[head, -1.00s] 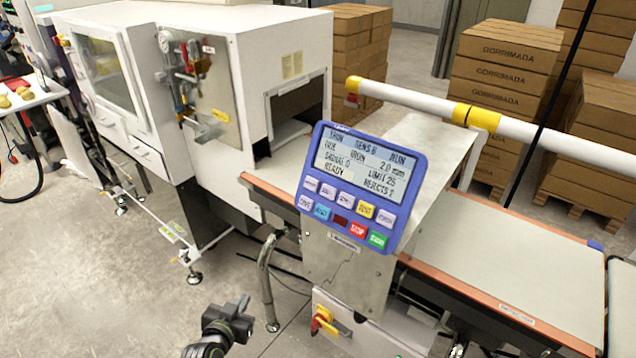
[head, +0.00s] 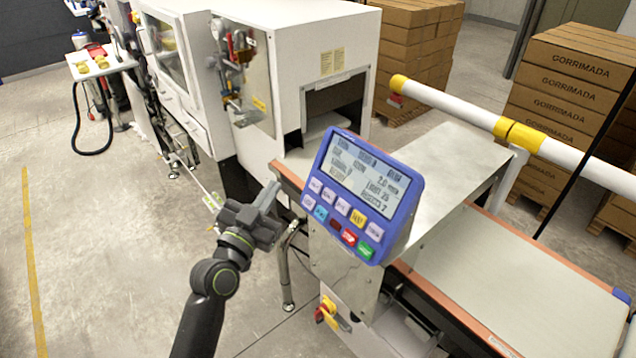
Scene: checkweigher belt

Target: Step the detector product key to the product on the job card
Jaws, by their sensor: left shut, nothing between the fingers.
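The detector's blue control panel (head: 362,192) faces me at the centre, tilted, with a lit grey screen (head: 366,179). The screen text is mostly too blurred to read; a limit of 25 seems to show. Below it are two rows of keys: pale lilac ones (head: 328,194), a yellow one (head: 358,217), a blue one (head: 320,213), a red one (head: 349,237) and a green one (head: 365,250). I cannot read which is the product key. My left gripper (head: 270,197) is shut and empty, left of the panel and apart from its keys. My right gripper is out of view. I cannot identify a job card.
A conveyor belt (head: 515,270) runs to the lower right. A white-and-yellow rail (head: 455,107) crosses above it. A white machine cabinet (head: 300,40) stands behind the panel. A red-and-yellow switch (head: 327,312) sits below.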

